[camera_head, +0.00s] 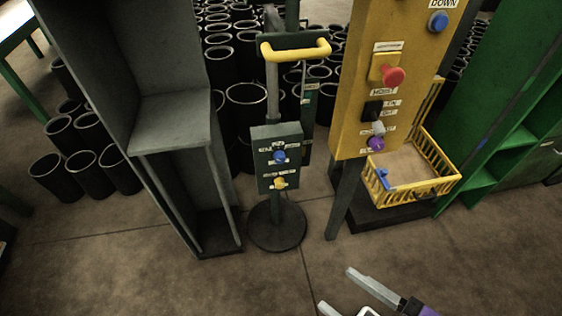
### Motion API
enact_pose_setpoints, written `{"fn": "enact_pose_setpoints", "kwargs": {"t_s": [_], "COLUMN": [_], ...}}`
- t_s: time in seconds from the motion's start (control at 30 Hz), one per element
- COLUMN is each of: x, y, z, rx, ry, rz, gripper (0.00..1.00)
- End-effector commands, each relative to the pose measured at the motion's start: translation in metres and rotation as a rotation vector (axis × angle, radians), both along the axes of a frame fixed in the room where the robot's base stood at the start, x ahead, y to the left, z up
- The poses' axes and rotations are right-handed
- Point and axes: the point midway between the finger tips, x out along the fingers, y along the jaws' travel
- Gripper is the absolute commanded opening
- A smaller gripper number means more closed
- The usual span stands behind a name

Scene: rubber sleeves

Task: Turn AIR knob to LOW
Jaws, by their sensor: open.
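No label that I can read says AIR or LOW, so I cannot tell which control is the AIR knob. A small dark green box (266,185) on a round-based stand carries a blue knob (280,157) and a yellow knob (280,183), with labels too small to read. A yellow panel (352,130) to its right carries a black switch (372,109) with a pale lever (378,128), and a purple knob (376,143). My gripper (337,288) is open and empty at the bottom edge, below and apart from both panels.
The yellow panel also has a red mushroom button (393,76) and a blue button (438,22). A yellow basket (437,188) stands at its right. A grey cabinet (175,110) is on the left, with several black sleeves (90,180) behind. The floor in front is clear.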

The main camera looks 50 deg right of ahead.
Motion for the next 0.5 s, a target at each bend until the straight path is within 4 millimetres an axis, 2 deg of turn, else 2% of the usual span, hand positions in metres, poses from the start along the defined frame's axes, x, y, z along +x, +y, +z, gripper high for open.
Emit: {"fn": "enact_pose_setpoints", "kwargs": {"t_s": [0.07,0.17,0.27,0.5], "x": [0.0,0.011,0.033,0.103], "y": [0.0,0.0,-0.002,-0.024], "z": [-0.001,0.001,0.001,-0.036], "rx": [0.0,-0.001,-0.007,0.046], "ry": [-0.001,-0.034,-0.091,-0.225], "rz": [0.001,0.003,0.005,-0.041], "gripper": [0.58,0.58,0.58,0.58]}}
